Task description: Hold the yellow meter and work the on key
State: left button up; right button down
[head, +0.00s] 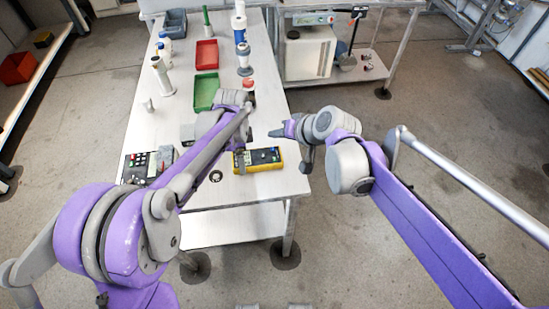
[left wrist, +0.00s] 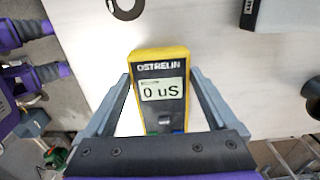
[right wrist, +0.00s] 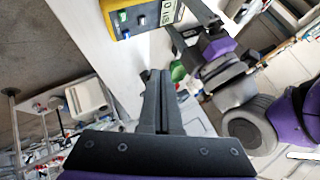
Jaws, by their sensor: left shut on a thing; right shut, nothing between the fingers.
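The yellow meter (head: 272,163) lies at the near end of the bench, with a black face. In the left wrist view the meter (left wrist: 160,52) shows a lit display reading "0 uS". My left gripper (left wrist: 160,82) is shut with one finger on each side of it. Its key area is partly hidden there by the gripper body. In the right wrist view the meter (right wrist: 158,14) shows a green key, a blue key and a dark key; I cannot tell which is the on key. My right gripper (head: 274,133) is shut and empty, apart from the meter; its fingertips (right wrist: 160,74) show below the keys.
A second dark instrument (head: 146,166) sits at the bench's near left. A green tray (head: 202,92) and a red tray (head: 206,54) lie farther back, with bottles along both sides. A dark ring (head: 216,176) lies near the front edge.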

aim_at(275, 159)
jog(key=shift+f, duration=4.4)
jog(key=shift+f, duration=0.15)
jog(key=shift+f, duration=0.25)
jog(key=shift+f, duration=0.35)
jog(key=shift+r, duration=0.75)
jog(key=shift+r, duration=0.1)
